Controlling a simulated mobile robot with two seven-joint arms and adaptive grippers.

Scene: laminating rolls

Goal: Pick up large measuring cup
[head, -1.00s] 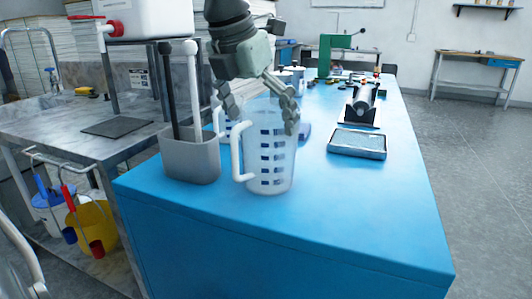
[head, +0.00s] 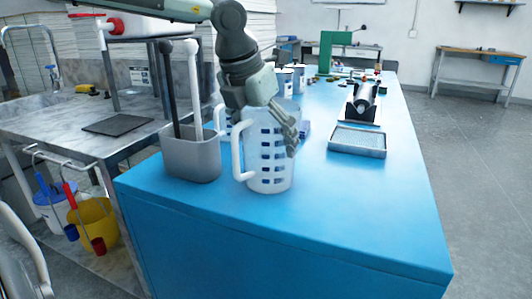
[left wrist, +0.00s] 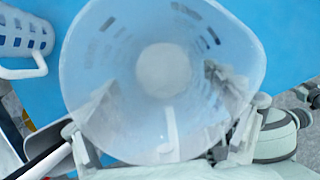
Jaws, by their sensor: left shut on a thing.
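The large measuring cup (head: 268,160) is translucent white with blue marks and a handle on its left side. It stands upright on the blue table (head: 290,225) in the head view. In the left wrist view the cup (left wrist: 165,70) is seen from above, looking into its round mouth. My left gripper (head: 270,120) reaches down over the cup's rim from above. Its fingers, which also show in the left wrist view (left wrist: 165,145), are shut on the cup, with one finger along its right side. My right gripper does not show.
A grey bin (head: 190,155) with long-handled tools stands just left of the cup. A smaller measuring cup (head: 222,120) stands behind it and also shows in the left wrist view (left wrist: 25,38). A shallow tray (head: 357,143) lies to the right. The table's front right is clear.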

